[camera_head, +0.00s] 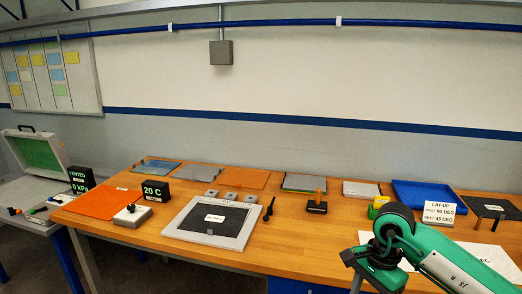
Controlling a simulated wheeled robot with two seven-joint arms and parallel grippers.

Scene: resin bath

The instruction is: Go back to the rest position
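My green and white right arm reaches in from the lower right corner, over the front edge of the wooden bench (290,245). Its dark end, with my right gripper (366,275), hangs near the bottom of the head view, in front of the bench edge. Its fingers are not clear enough to tell open from shut, and I see nothing held there. My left arm and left gripper are not in view.
On the bench lie a grey frame with a dark sheet (185,228), an orange sheet (95,207), a blue tray (425,193), a lay-up sign (438,217) and a white sheet (490,258). An open case (38,150) stands at left. The bench's middle front is clear.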

